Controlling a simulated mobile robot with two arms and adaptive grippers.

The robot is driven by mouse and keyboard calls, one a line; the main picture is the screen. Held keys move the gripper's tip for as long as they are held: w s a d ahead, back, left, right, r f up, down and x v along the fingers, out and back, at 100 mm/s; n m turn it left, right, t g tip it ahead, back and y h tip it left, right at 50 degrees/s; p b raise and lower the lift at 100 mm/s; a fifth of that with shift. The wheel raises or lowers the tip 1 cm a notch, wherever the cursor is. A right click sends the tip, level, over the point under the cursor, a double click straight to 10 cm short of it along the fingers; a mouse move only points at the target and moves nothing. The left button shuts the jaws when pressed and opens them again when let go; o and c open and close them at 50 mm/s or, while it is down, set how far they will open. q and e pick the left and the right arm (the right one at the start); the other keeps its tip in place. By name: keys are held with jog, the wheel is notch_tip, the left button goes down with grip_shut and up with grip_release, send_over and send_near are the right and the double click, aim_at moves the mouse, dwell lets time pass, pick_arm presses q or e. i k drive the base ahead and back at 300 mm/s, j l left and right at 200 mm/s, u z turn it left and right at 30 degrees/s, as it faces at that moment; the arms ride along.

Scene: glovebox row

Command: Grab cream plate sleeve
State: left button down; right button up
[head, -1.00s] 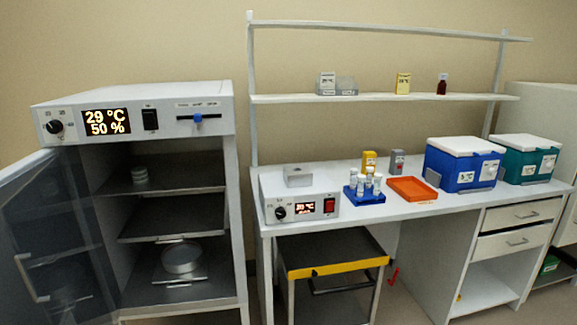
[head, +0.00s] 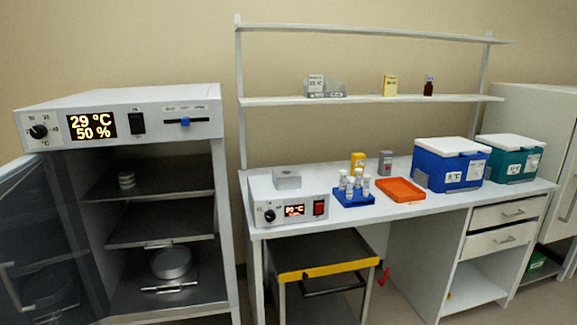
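I cannot make out a cream plate sleeve for certain in the head view. A round, pale grey dish-like object (head: 171,263) sits lower in the incubator on a wire holder. Both are too small and dim to tell more. Neither of my grippers is in view.
The incubator (head: 183,106) stands at left, its glass door (head: 38,235) swung open to the left. A bench (head: 345,222) holds a heater box, a blue tube rack (head: 353,197), an orange tray (head: 400,190) and lidded coolers (head: 450,165). A dark-topped cart (head: 320,252) stands under it.

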aim_at(127, 179)
jog(key=j+u, duration=0.15)
jog(key=j, duration=0.6)
jog(key=j+u, duration=0.15)
jog(key=j, duration=0.65)
jog(key=i+j+u, duration=0.15)
jog(key=j, duration=0.6)
jog(key=i+l, duration=0.1)
jog(key=l, duration=0.1)
